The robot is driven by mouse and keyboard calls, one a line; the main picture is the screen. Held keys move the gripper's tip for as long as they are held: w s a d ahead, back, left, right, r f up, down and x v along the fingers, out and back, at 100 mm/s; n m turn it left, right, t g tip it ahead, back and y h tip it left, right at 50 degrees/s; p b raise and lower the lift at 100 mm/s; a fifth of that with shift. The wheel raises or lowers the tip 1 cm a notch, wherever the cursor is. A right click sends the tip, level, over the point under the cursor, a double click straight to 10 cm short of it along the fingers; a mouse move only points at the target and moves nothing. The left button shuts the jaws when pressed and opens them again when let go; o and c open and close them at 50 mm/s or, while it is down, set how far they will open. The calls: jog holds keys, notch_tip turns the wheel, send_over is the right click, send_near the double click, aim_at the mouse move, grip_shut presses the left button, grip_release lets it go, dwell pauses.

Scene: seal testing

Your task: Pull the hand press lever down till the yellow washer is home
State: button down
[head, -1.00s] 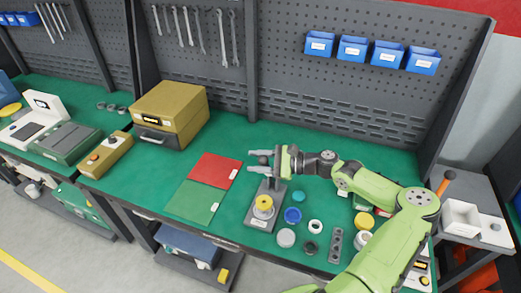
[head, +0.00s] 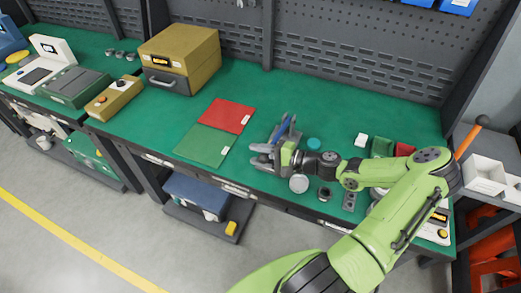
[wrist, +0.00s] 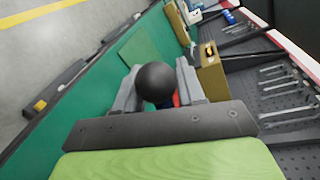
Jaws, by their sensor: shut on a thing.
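My gripper (head: 262,157) is low over the hand press near the front edge of the green bench. In the wrist view its two fingers stand on either side of a round black lever knob (wrist: 156,82), shut on it. Bits of blue and red show just below the knob. In the head view a blue bar of the hand press (head: 283,127) and part of its grey frame stick out behind the gripper. The yellow washer and the press base are hidden behind my gripper, so I cannot tell how the washer sits.
Red (head: 227,115) and green (head: 204,145) mats lie left of the press. A grey cap (head: 299,184), a black ring (head: 324,193) and a teal ring (head: 314,144) lie close to my arm. A tan box (head: 178,50) stands at the back left.

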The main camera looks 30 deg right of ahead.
jog(key=shift+s+a+f, duration=0.1)
jog(key=shift+a+f, duration=0.1)
jog(key=shift+f, duration=0.35)
jog(key=c, duration=0.8)
grip_release()
jog(key=shift+s, duration=0.1)
jog(key=shift+o, duration=0.2)
jog(key=v, duration=1.5)
jog(key=shift+d+r+p, duration=0.15)
jog(key=shift+d+p, duration=0.15)
jog(key=shift+p, duration=0.1)
